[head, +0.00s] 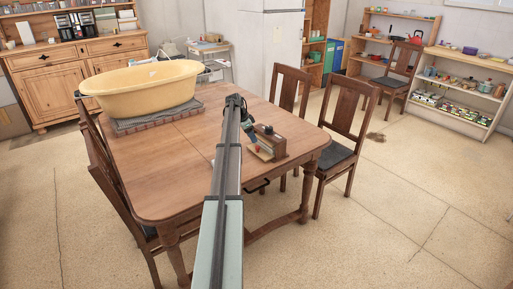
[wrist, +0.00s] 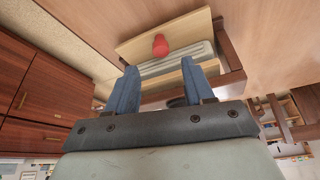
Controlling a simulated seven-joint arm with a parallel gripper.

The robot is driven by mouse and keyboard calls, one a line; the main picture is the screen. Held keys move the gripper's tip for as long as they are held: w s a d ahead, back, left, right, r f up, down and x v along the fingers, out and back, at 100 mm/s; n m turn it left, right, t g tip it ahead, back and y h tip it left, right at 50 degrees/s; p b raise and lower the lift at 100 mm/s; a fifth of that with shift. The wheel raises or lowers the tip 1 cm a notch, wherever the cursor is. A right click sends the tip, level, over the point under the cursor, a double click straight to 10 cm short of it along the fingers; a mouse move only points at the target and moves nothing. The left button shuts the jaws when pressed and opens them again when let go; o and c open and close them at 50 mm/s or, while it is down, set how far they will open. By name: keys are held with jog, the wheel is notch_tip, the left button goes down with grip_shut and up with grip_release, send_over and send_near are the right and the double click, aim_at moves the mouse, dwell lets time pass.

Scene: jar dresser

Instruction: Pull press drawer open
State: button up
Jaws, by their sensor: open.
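The press (head: 273,141) is a small brown wooden box near the right edge of the table. Its pale drawer (head: 265,156), with a red knob (head: 257,149), faces left and appears to stick out from the body. In the wrist view the drawer's pale front panel (wrist: 192,27) and red knob (wrist: 160,46) lie just beyond my fingertips, with a grey-white part behind the panel. My gripper (wrist: 158,65) has its two blue fingers apart, with nothing clearly held between them. In the head view my gripper (head: 250,131) is close beside the press; its fingertips are hard to make out.
The wooden table (head: 170,170) is otherwise largely clear. Chairs (head: 347,120) stand at its right side. A dark handle (head: 257,187) shows under the table edge.

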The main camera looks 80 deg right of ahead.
aim_at(257, 146)
jog(key=x, duration=0.7)
jog(key=shift+s+d+f, duration=0.1)
jog(key=shift+f, duration=0.25)
grip_shut()
dwell(0.4)
